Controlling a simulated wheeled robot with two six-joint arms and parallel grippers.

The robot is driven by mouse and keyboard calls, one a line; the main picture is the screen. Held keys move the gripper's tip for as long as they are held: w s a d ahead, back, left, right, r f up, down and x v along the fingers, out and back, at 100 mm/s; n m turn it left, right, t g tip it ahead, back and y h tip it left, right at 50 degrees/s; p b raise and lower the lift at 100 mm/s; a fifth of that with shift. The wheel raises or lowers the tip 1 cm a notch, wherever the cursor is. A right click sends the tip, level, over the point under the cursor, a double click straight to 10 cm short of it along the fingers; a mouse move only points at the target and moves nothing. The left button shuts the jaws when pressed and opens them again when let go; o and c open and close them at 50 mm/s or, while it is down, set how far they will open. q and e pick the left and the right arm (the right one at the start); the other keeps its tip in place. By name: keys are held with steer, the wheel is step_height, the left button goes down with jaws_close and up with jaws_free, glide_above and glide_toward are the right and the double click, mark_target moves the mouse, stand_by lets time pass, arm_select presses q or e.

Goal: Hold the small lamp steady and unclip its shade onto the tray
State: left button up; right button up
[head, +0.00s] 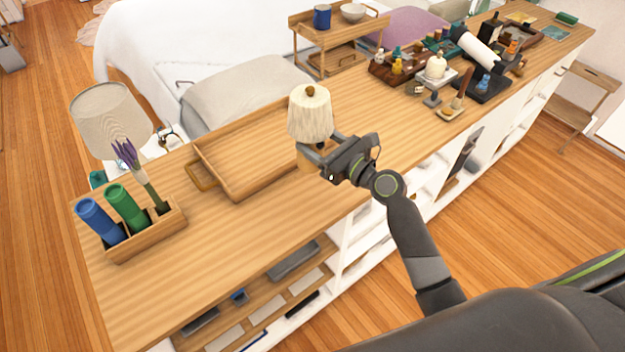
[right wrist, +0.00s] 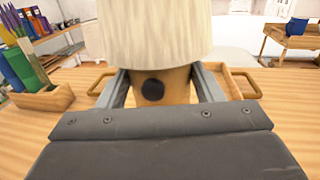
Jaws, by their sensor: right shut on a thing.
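The small lamp has a pleated cream shade (head: 311,117) with a brown knob on top, seated on a wooden base (head: 307,160). It stands upright on the counter at the tray's right end. My right gripper (head: 322,155) is shut on the lamp base, just below the shade. In the right wrist view the fingers lie on both sides of the base (right wrist: 165,92), which has a dark round button, and the shade (right wrist: 155,30) fills the top. The wooden tray (head: 212,160) with handles lies empty left of the lamp. My left gripper is not in view.
A wooden holder (head: 150,235) with blue and green cylinders and a lavender sprig stands at the counter's left end. A crowded group of bottles and a paper roll (head: 476,50) stands at the far right. The counter front is clear.

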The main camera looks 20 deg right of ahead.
mark_target(318, 169)
step_height(318, 169, down, 9)
steer(key=b, duration=0.3)
steer(key=shift+f, duration=0.1)
steer(key=shift+f+b, duration=0.1)
steer(key=shift+b, duration=0.25)
steer(key=o, duration=1.5)
steer(key=shift+f, duration=0.1)
